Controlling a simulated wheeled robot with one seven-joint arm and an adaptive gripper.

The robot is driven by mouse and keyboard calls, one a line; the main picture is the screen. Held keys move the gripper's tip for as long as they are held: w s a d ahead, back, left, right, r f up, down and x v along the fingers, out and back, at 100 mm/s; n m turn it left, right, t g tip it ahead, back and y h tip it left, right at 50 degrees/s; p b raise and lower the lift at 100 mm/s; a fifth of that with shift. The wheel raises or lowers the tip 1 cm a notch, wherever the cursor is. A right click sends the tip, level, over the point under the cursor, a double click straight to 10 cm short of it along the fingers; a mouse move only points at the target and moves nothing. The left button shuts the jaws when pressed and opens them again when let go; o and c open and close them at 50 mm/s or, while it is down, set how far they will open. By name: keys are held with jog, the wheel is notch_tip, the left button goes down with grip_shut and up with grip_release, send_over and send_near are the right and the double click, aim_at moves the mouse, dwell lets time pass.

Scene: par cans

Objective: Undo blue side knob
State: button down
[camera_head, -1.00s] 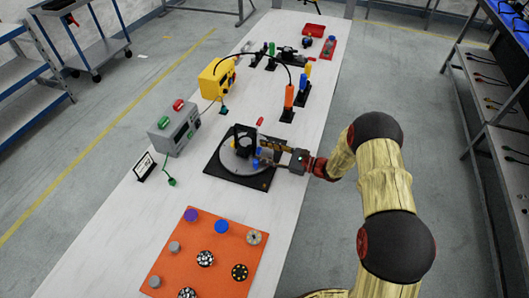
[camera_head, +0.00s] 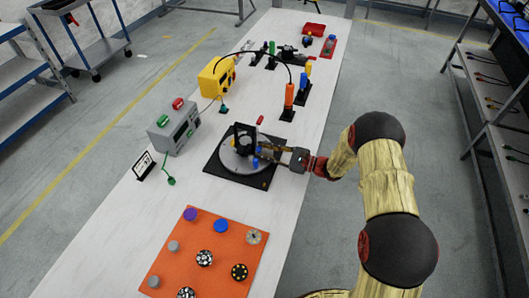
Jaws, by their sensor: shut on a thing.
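A black par can (camera_head: 243,138) stands on a grey round disc (camera_head: 233,163) on a black square base (camera_head: 213,171) in the middle of the bench. A small blue knob (camera_head: 255,163) shows at the can's right side, low down. Another bit of blue shows just above it, close to my fingers. My gripper (camera_head: 265,153) reaches in from the right, level, with its fingertips at the can's right side. It is shut on the blue side knob, though the fingers hide most of the contact.
An orange board (camera_head: 180,258) with several knobs lies in front. A grey box (camera_head: 175,130) with red and green buttons and a yellow device (camera_head: 216,80) stand to the left.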

jog(key=n+b, duration=0.1)
jog(key=n, duration=0.2)
jog(key=c, duration=1.6)
grip_release()
jog(key=shift+o, duration=0.3)
jog(key=shift+s, duration=0.1)
